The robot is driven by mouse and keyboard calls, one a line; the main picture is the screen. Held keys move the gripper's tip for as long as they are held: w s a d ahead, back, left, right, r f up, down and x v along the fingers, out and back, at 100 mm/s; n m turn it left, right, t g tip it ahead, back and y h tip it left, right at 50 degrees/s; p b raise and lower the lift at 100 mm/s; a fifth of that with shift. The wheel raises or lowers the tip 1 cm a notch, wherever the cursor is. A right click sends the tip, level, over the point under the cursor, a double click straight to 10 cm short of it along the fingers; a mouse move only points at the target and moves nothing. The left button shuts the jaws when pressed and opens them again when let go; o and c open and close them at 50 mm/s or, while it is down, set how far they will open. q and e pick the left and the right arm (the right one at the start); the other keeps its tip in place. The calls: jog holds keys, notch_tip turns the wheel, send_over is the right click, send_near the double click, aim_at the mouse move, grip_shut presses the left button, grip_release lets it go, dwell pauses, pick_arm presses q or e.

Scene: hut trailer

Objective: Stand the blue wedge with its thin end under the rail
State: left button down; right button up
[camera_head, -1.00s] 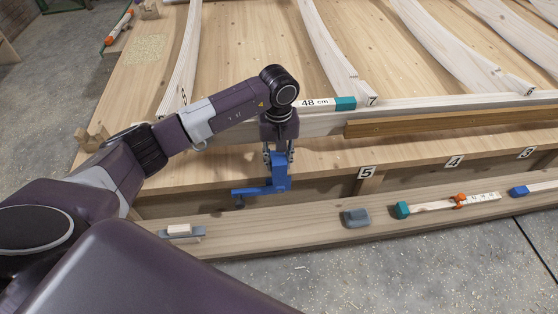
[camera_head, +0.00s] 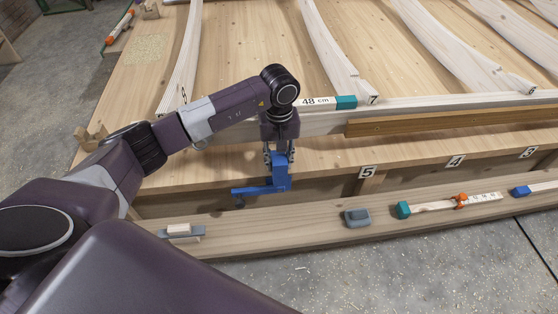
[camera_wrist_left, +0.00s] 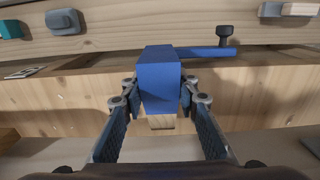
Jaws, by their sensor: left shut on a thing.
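My left gripper (camera_head: 279,157) points down and is shut on a blue piece (camera_head: 279,178). In the left wrist view, the fingers (camera_wrist_left: 160,92) grip both sides of its blue block (camera_wrist_left: 159,70). A blue bar with a dark knob (camera_wrist_left: 225,31) sticks out sideways from it, so it looks more like a clamp than a plain wedge. A pale wooden tip (camera_wrist_left: 161,122) shows below the block. The piece hangs upright in front of the long pale rail (camera_head: 322,122); whether it touches anything is unclear. No separate blue wedge is clearly identifiable. My right gripper is out of view.
The front plank (camera_head: 290,226) bears a grey block (camera_head: 356,217), a teal-ended stick (camera_head: 404,209) and a blue-ended item (camera_head: 520,191). A small pale block on a grey holder (camera_head: 180,230) lies at left.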

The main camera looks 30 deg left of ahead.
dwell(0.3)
pick_arm(q)
jog(key=c, duration=1.4)
grip_release()
notch_tip(320, 180, up, 12)
